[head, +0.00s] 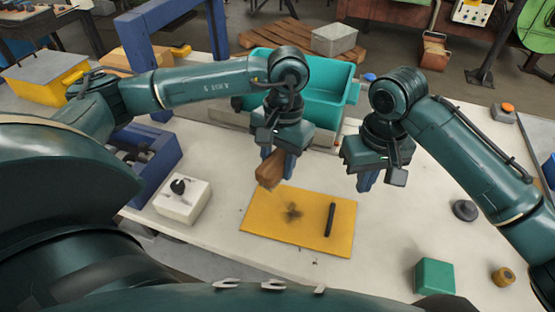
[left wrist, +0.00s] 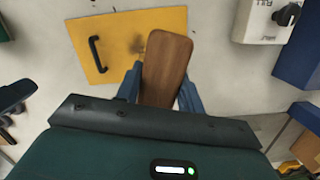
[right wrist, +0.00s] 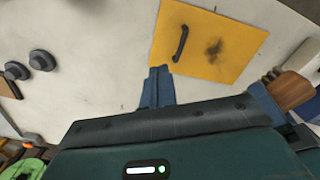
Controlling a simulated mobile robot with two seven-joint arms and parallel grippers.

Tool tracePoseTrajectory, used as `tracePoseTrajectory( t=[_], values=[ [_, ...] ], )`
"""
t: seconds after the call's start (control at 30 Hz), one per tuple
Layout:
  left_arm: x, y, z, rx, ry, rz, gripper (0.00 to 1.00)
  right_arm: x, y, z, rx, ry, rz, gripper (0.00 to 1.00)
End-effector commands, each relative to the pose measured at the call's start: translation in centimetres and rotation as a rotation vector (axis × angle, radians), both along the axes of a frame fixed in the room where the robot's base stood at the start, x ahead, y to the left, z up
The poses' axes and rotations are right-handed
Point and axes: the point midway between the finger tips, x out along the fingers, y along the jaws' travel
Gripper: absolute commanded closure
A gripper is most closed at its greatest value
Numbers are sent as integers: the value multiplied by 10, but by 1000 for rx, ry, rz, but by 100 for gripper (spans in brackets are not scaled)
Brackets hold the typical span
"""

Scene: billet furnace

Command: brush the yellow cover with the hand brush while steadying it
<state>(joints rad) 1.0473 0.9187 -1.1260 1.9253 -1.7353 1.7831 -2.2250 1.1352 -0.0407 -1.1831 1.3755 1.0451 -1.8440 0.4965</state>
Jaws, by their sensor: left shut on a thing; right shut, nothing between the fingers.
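The yellow cover (head: 270,230) lies flat on the pale table, with a dark smudge (head: 292,212) near its middle and a black handle (head: 330,219) on its right part. My left gripper (head: 277,160) is shut on the wooden hand brush (head: 270,170) and holds it above the cover's far left edge. The brush's brown back shows in the left wrist view (left wrist: 167,65); its bristles are hidden there. My right gripper (head: 369,181) is shut and empty, above the table just beyond the cover's far right corner. The right wrist view shows the cover (right wrist: 215,50) ahead of its fingers (right wrist: 157,87).
A teal bin (head: 305,88) stands behind the grippers. A white box with a black knob (head: 182,202) is left of the cover, near a blue holder (head: 145,155). A green block (head: 434,277), a brass-coloured cylinder (head: 503,277) and a dark round knob (head: 465,210) are at right.

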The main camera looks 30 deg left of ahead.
Motion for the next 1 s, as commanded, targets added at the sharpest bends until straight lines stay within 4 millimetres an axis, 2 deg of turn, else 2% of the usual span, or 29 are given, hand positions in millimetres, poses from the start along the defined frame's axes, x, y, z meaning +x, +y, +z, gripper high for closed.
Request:
tracePoseTrajectory(
  t=[0.1,0.3,0.7,1.0],
  values=[
    [0,0,-2,0,-1,0,80,0,1,21,1,-1,0,100],
    [0,0,-2,0,-1,0,80,0,0,38,-1,1,0,100],
    [0,0,27,0,-2,-1,80,0,0,45,-1,1,0,100],
    [0,0,28,0,0,0,80,0,0,44,-1,1,0,100]
  ],
)
